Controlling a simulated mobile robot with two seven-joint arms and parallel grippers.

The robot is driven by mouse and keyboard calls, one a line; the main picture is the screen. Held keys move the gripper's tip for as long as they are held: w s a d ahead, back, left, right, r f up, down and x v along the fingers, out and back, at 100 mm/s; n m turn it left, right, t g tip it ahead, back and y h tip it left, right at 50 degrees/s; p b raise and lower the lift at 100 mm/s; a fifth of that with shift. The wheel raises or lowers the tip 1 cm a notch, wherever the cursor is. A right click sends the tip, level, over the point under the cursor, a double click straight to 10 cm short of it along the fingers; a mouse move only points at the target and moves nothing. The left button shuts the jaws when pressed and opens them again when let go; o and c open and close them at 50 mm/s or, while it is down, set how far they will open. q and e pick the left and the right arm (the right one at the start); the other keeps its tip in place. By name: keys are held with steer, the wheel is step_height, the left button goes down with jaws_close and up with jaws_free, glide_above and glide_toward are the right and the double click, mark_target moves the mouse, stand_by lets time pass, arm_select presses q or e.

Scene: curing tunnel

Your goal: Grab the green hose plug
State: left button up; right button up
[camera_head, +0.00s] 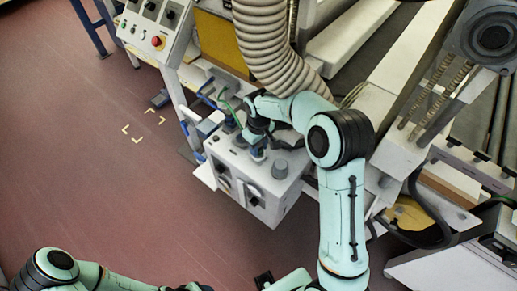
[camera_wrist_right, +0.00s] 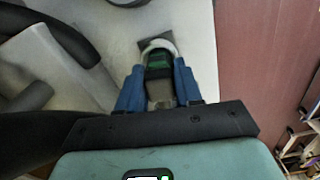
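The green hose plug (camera_wrist_right: 158,62) shows in the right wrist view between the two blue fingers of my right gripper (camera_wrist_right: 159,80). A pale round rim surrounds its far end, over a dark square patch on a light surface. The fingers flank the plug closely on both sides; whether they press on it cannot be told. In the head view my right gripper (camera_head: 257,147) points down at the top of a light grey box (camera_head: 236,170), and my own wrist hides the plug there. Only part of my left arm shows at the bottom left; its gripper is out of view.
A green hose (camera_head: 228,108) curves beside the box's back edge. A thick ribbed duct (camera_head: 275,45) hangs just behind my right wrist. A control panel (camera_head: 157,27) with buttons stands at the upper left. The red floor (camera_head: 90,175) at left is mostly clear.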

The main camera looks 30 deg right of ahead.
steer(key=c, duration=0.3)
steer(key=shift+r, duration=0.1)
